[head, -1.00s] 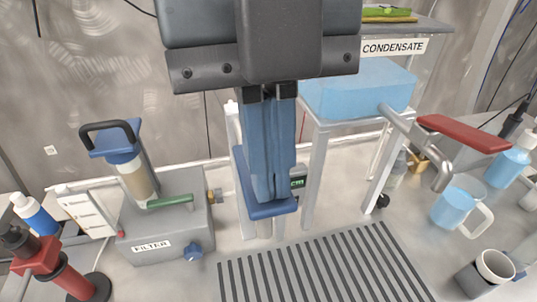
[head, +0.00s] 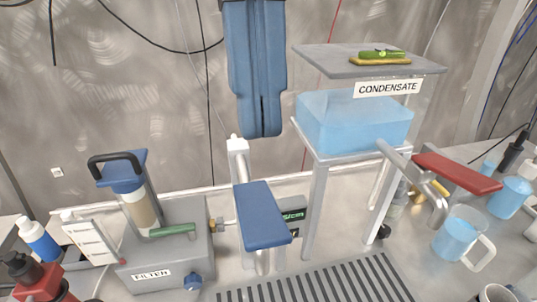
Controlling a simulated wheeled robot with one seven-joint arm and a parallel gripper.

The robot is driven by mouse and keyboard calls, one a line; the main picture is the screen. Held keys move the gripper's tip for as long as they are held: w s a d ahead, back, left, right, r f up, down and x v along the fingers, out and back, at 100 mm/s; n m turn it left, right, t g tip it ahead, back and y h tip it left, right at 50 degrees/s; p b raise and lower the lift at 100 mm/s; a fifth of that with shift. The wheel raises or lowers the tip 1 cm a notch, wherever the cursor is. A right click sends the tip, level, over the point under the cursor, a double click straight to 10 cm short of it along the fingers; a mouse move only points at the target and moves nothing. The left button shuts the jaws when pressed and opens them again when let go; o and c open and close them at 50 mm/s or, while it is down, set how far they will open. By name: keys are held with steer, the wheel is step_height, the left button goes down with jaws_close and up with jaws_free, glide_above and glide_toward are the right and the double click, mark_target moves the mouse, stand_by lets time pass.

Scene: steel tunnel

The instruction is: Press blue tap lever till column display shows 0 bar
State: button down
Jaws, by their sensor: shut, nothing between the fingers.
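My gripper (head: 261,132) hangs from the top of the head view with its blue fingers pointing down and shut, nothing between them. Its tips are above the blue tap lever (head: 264,214) and apart from it. The lever is a flat blue paddle that slopes down towards the front, beside a white column (head: 238,165). A small dark display with green characters (head: 293,217) shows behind the lever's right edge. The lever hides part of it, and I cannot read a pressure value.
A grey filter box (head: 175,250) with a clear cylinder (head: 140,208) stands left. A condensate tank (head: 354,124) on a stand and a red lever (head: 457,173) are right. A slotted drain (head: 320,285) lies in front. A blue jug (head: 456,236) stands right.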

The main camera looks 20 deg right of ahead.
steer(key=v, duration=0.6)
steer(key=shift+r, duration=0.3)
stand_by(1.8)
